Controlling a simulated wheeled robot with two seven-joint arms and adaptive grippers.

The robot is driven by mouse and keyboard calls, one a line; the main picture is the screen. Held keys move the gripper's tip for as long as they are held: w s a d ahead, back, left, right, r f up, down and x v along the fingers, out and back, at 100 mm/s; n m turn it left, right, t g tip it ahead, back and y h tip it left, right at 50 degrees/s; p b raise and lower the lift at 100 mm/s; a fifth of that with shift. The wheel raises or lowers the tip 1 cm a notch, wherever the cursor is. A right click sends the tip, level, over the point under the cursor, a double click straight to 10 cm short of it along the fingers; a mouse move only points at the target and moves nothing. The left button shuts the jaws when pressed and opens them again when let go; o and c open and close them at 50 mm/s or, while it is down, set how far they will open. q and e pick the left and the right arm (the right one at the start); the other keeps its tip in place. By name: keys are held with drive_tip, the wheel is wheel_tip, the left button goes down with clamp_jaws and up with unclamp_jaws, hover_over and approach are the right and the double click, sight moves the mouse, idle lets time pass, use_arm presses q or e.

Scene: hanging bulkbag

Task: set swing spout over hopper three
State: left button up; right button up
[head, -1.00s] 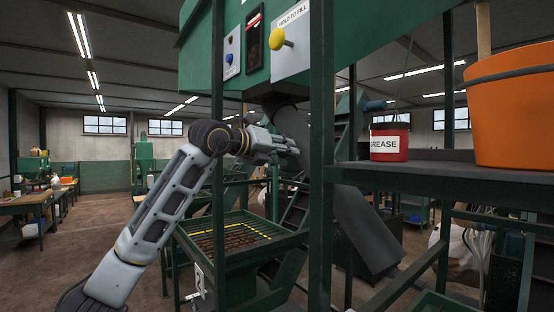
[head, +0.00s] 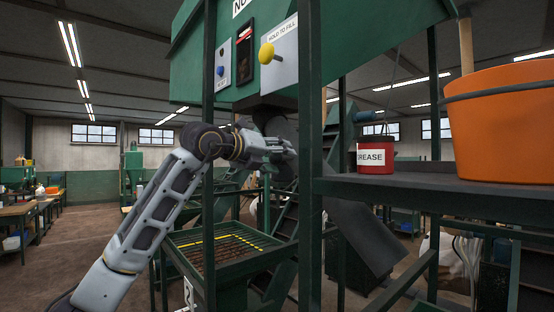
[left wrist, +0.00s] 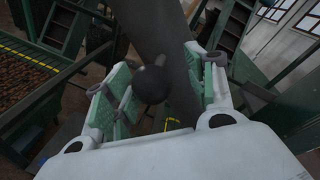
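The grey swing spout (head: 283,125) hangs below the green machine, and a grey chute section (head: 365,236) slants down to the right behind the post. In the left wrist view, the grey tube (left wrist: 146,28) runs behind a round black knob (left wrist: 152,84). My left gripper (head: 284,150) is beside the spout. In the left wrist view, its green-padded fingers (left wrist: 163,88) are open, with the knob between them and gaps on both sides. A hopper with a grate and yellow line (head: 225,243) stands below; its number plate is cut off. My right gripper is not in view.
Green posts (head: 310,160) stand close to my left arm. A shelf (head: 430,196) at right carries a red grease pail (head: 376,157) and an orange bucket (head: 510,120). The control panel (head: 278,57) with yellow knob is above. Open floor lies at left.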

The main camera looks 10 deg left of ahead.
use_arm(q)
drive_tip(key=shift+a+f, duration=0.1)
drive_tip(key=shift+a, duration=0.2)
drive_tip(key=v, duration=1.1)
drive_tip(key=shift+s, duration=0.45)
idle(0.3)
